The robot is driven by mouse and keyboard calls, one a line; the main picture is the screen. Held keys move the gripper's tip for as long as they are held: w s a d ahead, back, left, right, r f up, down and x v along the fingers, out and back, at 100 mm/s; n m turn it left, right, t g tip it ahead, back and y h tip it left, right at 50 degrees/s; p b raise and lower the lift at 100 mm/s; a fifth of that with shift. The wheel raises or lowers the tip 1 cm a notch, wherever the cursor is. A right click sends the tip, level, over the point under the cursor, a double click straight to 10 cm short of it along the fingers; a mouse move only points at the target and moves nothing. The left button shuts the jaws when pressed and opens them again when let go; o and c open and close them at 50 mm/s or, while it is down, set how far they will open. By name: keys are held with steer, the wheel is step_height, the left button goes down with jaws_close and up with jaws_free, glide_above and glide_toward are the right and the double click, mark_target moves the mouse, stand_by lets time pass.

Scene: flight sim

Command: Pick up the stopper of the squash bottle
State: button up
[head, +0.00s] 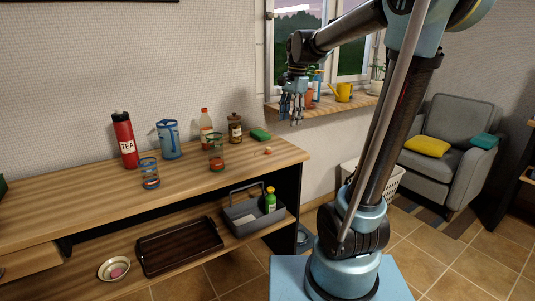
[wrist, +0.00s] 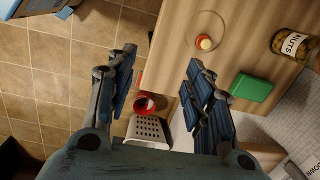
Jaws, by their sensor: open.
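A clear bottle with pinkish contents (head: 206,128), probably the squash bottle, stands at the back of the wooden table in the head view, with an orange-red top. A small round cream and orange-red piece (head: 267,150), which looks like a stopper, lies on the table near its right end. It shows in the wrist view (wrist: 204,42), with a faint clear ring beside it; I cannot tell what the ring is. My gripper (head: 292,117) hangs in the air by the window, right of and above the table. Its fingers (wrist: 160,85) are apart and empty.
A green sponge (head: 260,134) lies behind the small piece, and a nuts jar (wrist: 295,45) stands nearby. The windowsill (head: 330,106) holds pots and a yellow watering can (head: 343,93).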

steer(key=w+a+r+m, duration=0.2)
steer(key=w+a+m, duration=0.1)
steer(key=w+a, duration=0.35)
glide_above(268, 150)
steer(key=shift+g, duration=0.4)
steer(key=f, duration=1.2)
steer(key=shift+w+d+f, duration=0.1)
steer(key=shift+w+d, duration=0.15)
steer(key=shift+w, duration=0.15)
steer(key=shift+a+f, duration=0.1)
steer(key=shift+f, duration=2.6)
steer(key=c, duration=0.8)
